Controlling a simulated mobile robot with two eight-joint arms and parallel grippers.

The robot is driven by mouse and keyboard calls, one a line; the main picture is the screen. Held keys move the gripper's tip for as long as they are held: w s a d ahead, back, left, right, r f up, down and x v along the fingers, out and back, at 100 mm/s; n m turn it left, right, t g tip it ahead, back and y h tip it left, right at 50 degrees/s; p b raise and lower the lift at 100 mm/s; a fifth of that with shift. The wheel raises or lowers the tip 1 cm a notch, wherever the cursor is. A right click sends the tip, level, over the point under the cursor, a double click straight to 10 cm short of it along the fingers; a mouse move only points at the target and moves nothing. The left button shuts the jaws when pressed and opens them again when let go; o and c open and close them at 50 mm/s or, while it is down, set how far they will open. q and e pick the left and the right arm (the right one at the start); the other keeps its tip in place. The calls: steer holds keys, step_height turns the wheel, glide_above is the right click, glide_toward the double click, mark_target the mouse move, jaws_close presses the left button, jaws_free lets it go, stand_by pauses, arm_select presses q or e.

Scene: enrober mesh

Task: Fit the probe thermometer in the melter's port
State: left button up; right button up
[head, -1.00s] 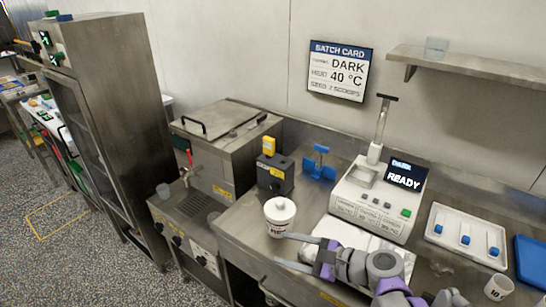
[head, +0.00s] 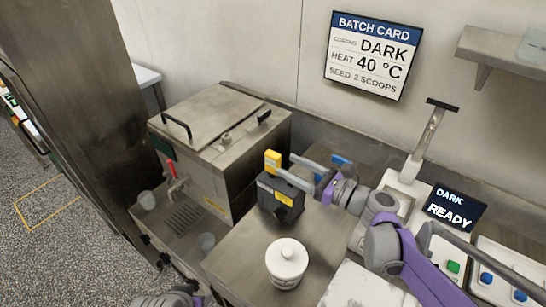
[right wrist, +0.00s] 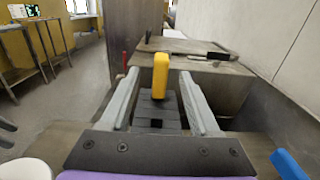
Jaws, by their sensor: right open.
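The probe thermometer shows as a yellow upright head (head: 272,160) on top of a black block holder (head: 281,198) on the steel bench; its stem is hidden. My right gripper (head: 284,165) is open at the yellow head. In the right wrist view the yellow head (right wrist: 161,75) stands upright between the spread fingers (right wrist: 160,84), with gaps on both sides. The melter (head: 225,150) is the steel box left of the holder, with a handled lid. A small round fitting (head: 226,139) sits on its lid; I cannot tell if it is the port. My left gripper's fingers do not show.
A white lidded tub (head: 287,262) stands on the bench in front of the holder. A blue object (head: 342,163) is behind my right gripper. The scale with its READY display (head: 455,208) is at right.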

mark_target(279, 162)
steer(key=x, duration=0.3)
steer(key=shift+w+a, duration=0.1)
steer(key=shift+a, duration=0.3)
steer(key=x, duration=0.3)
steer(key=f+p+x, duration=0.1)
steer(key=x, duration=0.1)
steer(key=shift+w+a, duration=0.1)
steer(key=shift+w, duration=0.3)
jaws_close()
